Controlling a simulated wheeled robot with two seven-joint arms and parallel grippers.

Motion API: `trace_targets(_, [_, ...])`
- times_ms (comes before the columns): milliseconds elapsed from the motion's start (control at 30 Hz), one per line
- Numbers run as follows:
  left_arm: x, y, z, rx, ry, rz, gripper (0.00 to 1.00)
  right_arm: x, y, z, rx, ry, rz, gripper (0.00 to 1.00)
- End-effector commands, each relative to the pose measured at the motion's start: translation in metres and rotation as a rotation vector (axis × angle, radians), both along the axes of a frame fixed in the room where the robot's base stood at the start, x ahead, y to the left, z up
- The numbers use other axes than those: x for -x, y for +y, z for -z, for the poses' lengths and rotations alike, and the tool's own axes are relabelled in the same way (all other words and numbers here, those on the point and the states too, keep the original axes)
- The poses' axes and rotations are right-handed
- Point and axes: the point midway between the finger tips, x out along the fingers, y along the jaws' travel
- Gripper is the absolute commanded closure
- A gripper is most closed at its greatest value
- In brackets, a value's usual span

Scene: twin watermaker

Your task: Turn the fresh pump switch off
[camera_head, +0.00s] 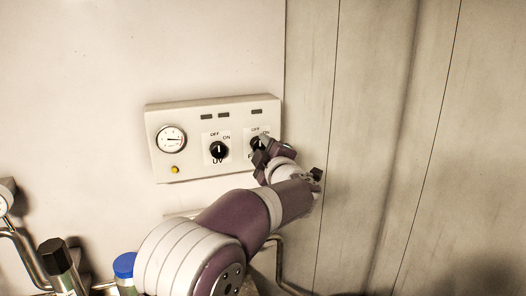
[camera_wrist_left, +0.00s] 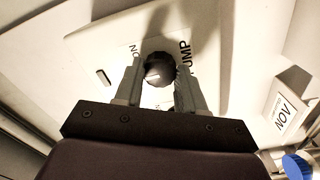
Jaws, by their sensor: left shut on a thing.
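The fresh pump switch is a black round knob (camera_wrist_left: 158,70) on a white label plate, with "PUMP" lettering beside it in the left wrist view. In the head view the knob (camera_head: 256,143) is partly hidden by my left gripper (camera_head: 263,154) at the right end of the control panel (camera_head: 190,176). The left wrist view shows the two fingers of my left gripper (camera_wrist_left: 156,82) on either side of the knob, shut on it. A white pointer mark shows on the knob. Its labels are partly hidden, so I cannot tell its exact position. My right gripper is not in view.
A second black knob marked UV (camera_head: 217,150) sits left of the pump switch. A round gauge (camera_head: 171,139) and a yellow button (camera_head: 175,170) are at the panel's left. Pipes and a blue-capped part (camera_head: 124,265) are below. The wall to the right is bare.

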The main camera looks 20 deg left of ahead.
Motion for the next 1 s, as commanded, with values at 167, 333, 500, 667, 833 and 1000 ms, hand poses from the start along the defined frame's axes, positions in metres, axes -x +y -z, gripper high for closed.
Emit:
trace_targets(167, [0.000, 0.000, 0.002, 0.001, 0.004, -0.001, 0.91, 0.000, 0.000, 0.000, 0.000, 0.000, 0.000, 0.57])
trace_targets(333, [0.000, 0.000, 0.002, 0.001, 0.003, 0.000, 0.35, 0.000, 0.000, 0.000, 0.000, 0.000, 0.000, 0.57])
trace_targets(500, [0.000, 0.000, 0.001, 0.000, 0.002, 0.000, 0.35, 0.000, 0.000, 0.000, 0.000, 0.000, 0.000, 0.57])
trace_targets(667, [0.009, -0.007, 0.003, 0.001, 0.001, 0.003, 0.35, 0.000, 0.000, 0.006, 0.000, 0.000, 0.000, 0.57])
trace_targets(833, [0.047, -0.031, 0.007, 0.002, 0.000, 0.004, 0.35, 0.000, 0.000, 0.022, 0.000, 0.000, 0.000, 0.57])
trace_targets(1000, [0.083, -0.055, 0.006, 0.002, 0.000, 0.004, 0.35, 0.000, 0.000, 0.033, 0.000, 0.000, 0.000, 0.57])
